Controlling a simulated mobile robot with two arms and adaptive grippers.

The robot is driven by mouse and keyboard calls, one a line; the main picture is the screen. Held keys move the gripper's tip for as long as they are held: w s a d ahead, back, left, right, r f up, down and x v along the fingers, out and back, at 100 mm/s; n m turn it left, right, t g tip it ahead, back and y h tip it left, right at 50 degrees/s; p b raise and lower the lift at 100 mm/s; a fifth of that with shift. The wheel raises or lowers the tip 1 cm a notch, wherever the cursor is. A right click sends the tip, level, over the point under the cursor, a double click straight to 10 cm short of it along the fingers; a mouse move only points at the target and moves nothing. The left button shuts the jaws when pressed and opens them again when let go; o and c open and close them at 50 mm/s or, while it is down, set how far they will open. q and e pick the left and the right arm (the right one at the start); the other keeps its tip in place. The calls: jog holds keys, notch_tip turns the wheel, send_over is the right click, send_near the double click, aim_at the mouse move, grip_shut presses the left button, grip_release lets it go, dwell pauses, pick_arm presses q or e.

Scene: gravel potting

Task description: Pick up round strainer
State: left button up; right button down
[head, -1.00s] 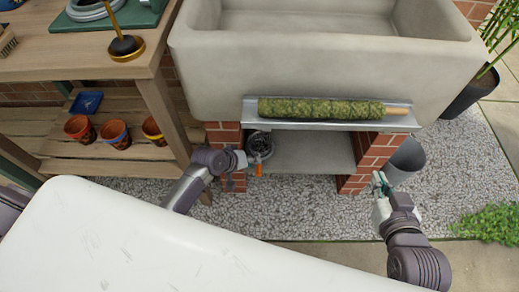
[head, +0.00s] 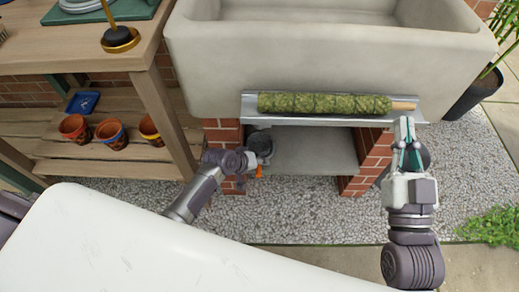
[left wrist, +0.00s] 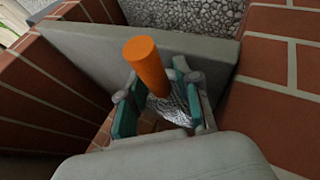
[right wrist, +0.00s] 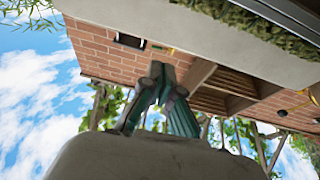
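The round strainer has an orange handle (head: 259,171) beside the left brick pier under the sink. The left wrist view shows the orange handle (left wrist: 147,66) upright, with silvery mesh (left wrist: 172,106) below it. My left gripper (head: 262,159) is at the strainer. In the left wrist view its green-padded fingers (left wrist: 158,112) stand apart on either side of the handle and mesh; a firm hold is not evident. The rest of the strainer is hidden. My right gripper (head: 405,122) is raised by the right end of the sink ledge, its fingertips together and empty.
A dark pot (head: 260,141) stands on the grey shelf (head: 312,151) between brick piers. A moss pole (head: 325,103) lies on the metal ledge below the stone sink (head: 330,62). A wooden bench (head: 85,58) with terracotta pots (head: 111,133) is at left. A grey bucket (head: 425,157) is partly behind my right gripper.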

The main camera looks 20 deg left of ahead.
pick_arm(q)
grip_shut()
jog(key=shift+r, duration=0.1)
dwell(0.3)
